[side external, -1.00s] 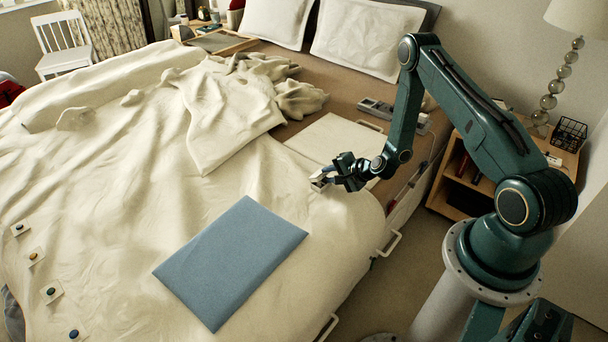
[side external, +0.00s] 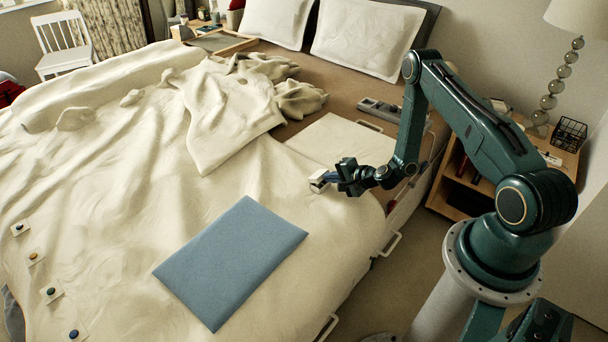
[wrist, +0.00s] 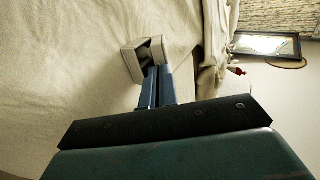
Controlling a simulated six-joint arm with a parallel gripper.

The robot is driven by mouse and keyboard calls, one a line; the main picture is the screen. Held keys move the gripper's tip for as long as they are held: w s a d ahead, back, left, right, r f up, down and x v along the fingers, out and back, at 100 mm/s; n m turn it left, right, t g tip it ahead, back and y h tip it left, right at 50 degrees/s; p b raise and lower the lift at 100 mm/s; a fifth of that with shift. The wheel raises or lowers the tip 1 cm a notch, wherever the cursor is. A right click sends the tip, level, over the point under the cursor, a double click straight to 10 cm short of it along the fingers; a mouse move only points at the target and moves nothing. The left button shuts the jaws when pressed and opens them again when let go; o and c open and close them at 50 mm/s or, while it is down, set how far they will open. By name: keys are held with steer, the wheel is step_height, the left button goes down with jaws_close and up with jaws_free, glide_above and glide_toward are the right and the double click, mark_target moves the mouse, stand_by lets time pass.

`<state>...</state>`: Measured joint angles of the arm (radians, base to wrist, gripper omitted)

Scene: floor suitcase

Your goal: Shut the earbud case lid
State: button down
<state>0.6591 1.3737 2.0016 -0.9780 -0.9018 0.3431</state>
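The earbud case (side external: 317,182) is a small pale grey box on the cream bedding, near the bed's right side. In the wrist view the earbud case (wrist: 132,62) shows as two pale parts at an angle to each other, with a dark gap between them, so its lid stands open. My gripper (side external: 328,178) is right at the case in the side view. In the wrist view the blue fingers of my gripper (wrist: 160,72) lie close together with only a thin dark line between them. Their tips reach the case's opening and partly hide it. I cannot tell whether they touch it.
A blue flat sheet (side external: 230,262) lies on the bed in front of the case. A pale flat panel (side external: 335,140) lies behind it, and a grey device (side external: 380,110) farther back. Rumpled bedding (side external: 235,105) is at the back left. The bedding left of the case is clear.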

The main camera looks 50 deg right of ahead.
steer(key=shift+s+d+f+t, duration=0.15)
steer(key=shift+s+f+t, duration=0.3)
steer(key=shift+t, duration=0.45)
steer(key=c, duration=1.6)
jaws_free()
steer(key=shift+c, duration=0.2)
steer(key=shift+r, duration=0.1)
step_height(320, 180, up, 20)
steer(key=shift+w, duration=0.1)
